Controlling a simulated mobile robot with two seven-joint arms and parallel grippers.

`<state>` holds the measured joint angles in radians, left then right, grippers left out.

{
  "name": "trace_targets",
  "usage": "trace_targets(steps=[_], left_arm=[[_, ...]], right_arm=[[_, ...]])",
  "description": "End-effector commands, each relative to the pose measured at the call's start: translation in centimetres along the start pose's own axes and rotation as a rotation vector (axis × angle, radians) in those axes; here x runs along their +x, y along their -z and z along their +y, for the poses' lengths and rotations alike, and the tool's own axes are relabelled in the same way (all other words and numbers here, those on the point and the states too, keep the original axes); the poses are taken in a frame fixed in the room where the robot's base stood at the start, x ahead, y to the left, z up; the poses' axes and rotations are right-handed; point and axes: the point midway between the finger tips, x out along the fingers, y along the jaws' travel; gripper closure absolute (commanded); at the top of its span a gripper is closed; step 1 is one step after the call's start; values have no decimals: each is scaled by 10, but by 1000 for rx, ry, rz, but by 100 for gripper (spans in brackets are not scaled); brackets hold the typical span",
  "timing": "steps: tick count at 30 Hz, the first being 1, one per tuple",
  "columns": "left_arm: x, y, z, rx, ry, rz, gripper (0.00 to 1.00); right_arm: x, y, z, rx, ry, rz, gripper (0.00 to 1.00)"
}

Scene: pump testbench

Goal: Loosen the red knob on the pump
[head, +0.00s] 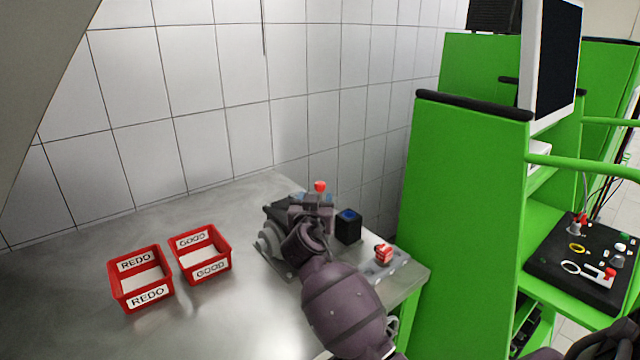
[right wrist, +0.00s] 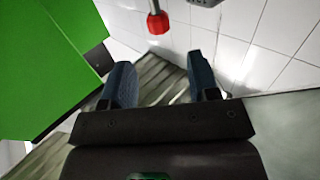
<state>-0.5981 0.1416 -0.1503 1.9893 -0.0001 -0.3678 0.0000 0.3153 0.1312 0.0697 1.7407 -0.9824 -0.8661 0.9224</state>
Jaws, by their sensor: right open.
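The red knob (head: 320,186) shows just above and beyond my right gripper (head: 316,198) in the head view. In the right wrist view the red knob (right wrist: 157,22) sits on a thin metal stem, beyond the fingertips and roughly centred between them. The pump (head: 268,242) is a grey and dark body on the bench, mostly hidden behind my right gripper and arm. My left gripper is not in view.
Two red bins labelled REDO (head: 147,295) and GOOD (head: 210,269) stand left on the metal bench. A black box with a blue top (head: 349,228) and a red part (head: 383,254) on a grey plate are right of the gripper. A green rack (head: 455,220) borders the bench; a tiled wall is behind.

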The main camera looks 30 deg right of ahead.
Motion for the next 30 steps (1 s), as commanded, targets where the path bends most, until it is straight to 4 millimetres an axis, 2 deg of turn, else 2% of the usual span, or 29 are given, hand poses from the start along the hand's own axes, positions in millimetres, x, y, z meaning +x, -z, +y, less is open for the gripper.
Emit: trace_targets(steps=[9, 15, 21, 30], left_arm=[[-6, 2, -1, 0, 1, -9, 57], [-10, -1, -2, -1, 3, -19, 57], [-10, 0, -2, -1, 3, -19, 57], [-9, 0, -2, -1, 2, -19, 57]], right_arm=[[54, 2, 1, -3, -2, -1, 45], [78, 1, 1, -3, -1, -1, 45], [89, 0, 1, -2, -1, -2, 45], [90, 0, 1, -1, 0, -2, 45]])
